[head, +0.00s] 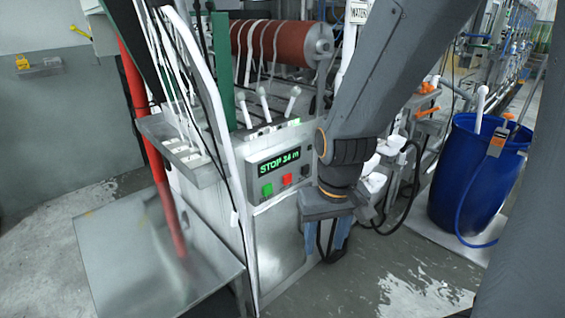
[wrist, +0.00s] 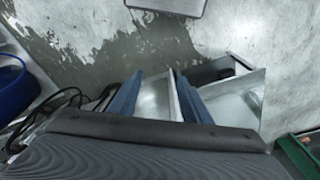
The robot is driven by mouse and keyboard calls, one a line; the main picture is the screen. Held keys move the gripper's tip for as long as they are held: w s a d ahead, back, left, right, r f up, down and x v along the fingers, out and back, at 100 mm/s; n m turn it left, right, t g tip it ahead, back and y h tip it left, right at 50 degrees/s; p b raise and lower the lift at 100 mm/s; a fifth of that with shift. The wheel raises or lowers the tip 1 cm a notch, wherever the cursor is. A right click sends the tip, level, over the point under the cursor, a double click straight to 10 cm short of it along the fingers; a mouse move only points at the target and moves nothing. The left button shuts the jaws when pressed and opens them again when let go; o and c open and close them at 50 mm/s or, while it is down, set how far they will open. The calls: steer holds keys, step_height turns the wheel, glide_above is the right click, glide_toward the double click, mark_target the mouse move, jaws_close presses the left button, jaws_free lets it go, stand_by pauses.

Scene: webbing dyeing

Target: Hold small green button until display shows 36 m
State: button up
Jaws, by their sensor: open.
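A grey control box on the machine carries a dark display (head: 279,162) with lit green text, "STOP" and a number that looks like 34 m. The buttons cannot be made out in the wrist view.
White-knobbed levers (head: 267,105) rise above the box. A red-brown roller (head: 282,42) with pale webbing lies behind. A red post (head: 150,145) and a metal plate (head: 125,250) are at left. A blue barrel (head: 470,175) stands at right. Wet floor (head: 400,285) lies open in front.

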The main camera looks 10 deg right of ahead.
steer(key=shift+c, duration=0.4)
jaws_close()
stand_by(1.6)
